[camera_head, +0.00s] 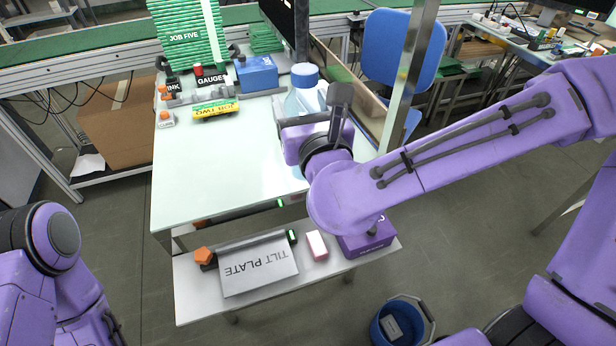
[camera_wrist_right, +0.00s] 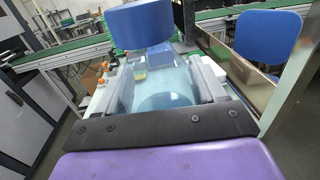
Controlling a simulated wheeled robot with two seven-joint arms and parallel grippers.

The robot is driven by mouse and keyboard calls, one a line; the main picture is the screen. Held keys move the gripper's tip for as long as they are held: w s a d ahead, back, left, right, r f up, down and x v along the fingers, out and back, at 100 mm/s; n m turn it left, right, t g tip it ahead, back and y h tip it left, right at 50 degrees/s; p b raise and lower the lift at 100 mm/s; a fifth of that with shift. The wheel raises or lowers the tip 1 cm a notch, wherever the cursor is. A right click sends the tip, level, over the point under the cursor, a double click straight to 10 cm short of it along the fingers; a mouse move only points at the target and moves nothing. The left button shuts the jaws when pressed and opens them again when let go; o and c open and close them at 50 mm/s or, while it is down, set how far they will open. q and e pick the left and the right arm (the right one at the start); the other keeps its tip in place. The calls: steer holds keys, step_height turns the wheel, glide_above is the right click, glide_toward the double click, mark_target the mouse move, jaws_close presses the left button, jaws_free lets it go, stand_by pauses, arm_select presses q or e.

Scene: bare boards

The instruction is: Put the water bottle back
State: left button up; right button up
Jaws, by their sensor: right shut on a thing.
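The water bottle (camera_head: 303,98) is clear blue with a blue cap and stands upright near the right edge of the white table (camera_head: 190,172). My right gripper (camera_head: 310,130) is at the bottle, its wrist and arm hiding the lower part. In the right wrist view the bottle (camera_wrist_right: 160,88) fills the space between the two fingers (camera_wrist_right: 165,92), with its blue cap above. The gripper is shut on it. I cannot tell whether its base touches the table. Of my left arm only purple links show at the lower left; its gripper is out of view.
A blue box (camera_head: 257,73), a yellow block (camera_head: 214,109) and a green stack (camera_head: 186,35) stand at the table's back. A lower shelf holds a tilt plate (camera_head: 258,268), a pink block (camera_head: 317,245) and a purple box (camera_head: 368,238). A blue bin (camera_head: 398,322) stands on the floor.

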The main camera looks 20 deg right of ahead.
steer(key=w+d+f+p, duration=0.2)
steer(key=w+d+f, duration=0.2)
steer(key=w+f, duration=0.9)
steer(key=shift+f+p, duration=0.15)
steer(key=shift+p, duration=0.15)
steer(key=o, duration=1.3)
steer(key=shift+w, duration=0.15)
steer(key=s+b, duration=0.2)
steer(key=s, duration=1)
steer(key=shift+a+r, duration=0.25)
